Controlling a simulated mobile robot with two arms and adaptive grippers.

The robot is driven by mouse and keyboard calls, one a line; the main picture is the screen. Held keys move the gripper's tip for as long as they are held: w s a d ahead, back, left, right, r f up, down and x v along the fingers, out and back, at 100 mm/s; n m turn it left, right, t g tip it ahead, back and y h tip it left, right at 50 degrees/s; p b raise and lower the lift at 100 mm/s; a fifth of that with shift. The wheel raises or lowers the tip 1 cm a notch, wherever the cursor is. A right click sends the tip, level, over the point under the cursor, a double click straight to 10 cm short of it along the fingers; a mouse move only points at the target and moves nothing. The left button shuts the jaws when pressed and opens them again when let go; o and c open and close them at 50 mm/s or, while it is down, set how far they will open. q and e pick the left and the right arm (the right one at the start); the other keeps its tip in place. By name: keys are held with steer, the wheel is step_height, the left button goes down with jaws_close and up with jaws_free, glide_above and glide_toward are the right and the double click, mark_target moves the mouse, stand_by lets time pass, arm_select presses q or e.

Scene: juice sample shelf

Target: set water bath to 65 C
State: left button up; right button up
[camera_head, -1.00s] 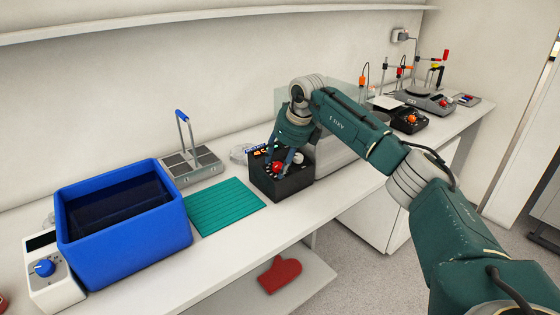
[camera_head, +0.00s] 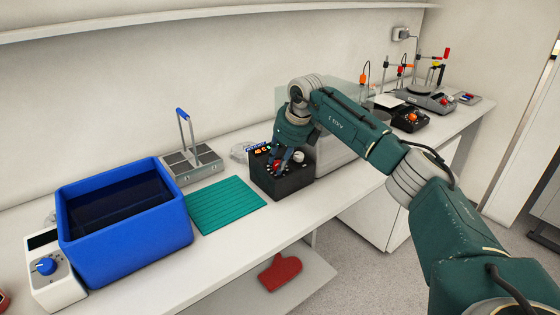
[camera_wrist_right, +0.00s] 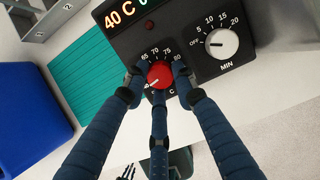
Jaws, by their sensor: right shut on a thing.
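A black control box (camera_head: 285,185) stands on the bench in the head view. In the right wrist view its panel (camera_wrist_right: 195,75) has a lit display (camera_wrist_right: 122,15) reading 40 C, with further digits cut off. A red knob (camera_wrist_right: 160,74) sits by a scale marked 65 to 80; a pale mark on it faces lower left. A white knob (camera_wrist_right: 221,43) has a minute scale. The three blue fingers of my right gripper (camera_wrist_right: 158,92) are closed around the red knob from below and both sides. They partly hide the scale. My left gripper is out of view.
A blue open tub (camera_head: 125,255) with dark contents stands left, beside a white unit (camera_head: 58,287) with a blue knob. A teal mat (camera_head: 226,205) lies flat between tub and box. A metal rack (camera_head: 192,165) with a blue handle stands behind. A red mitt (camera_head: 280,273) lies below.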

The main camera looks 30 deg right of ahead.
steer(key=m, duration=0.3)
steer(key=shift+h+p, duration=0.3)
steer(key=shift+p, duration=0.05)
steer(key=m, duration=0.4)
steer(key=shift+a+m, duration=0.1)
steer(key=shift+m, duration=0.3)
steer(key=m+g, duration=0.1)
steer(key=m, duration=0.3)
steer(key=shift+a+m+h+p, duration=0.1)
steer(key=shift+m+h+p, duration=0.2)
steer(key=shift+h+p, duration=0.1)
steer(key=shift+f+m, duration=0.1)
steer(key=shift+m, duration=2.1)
steer(key=o, duration=1.1)
steer(key=shift+o, duration=0.2)
steer(key=shift+w, duration=0.1)
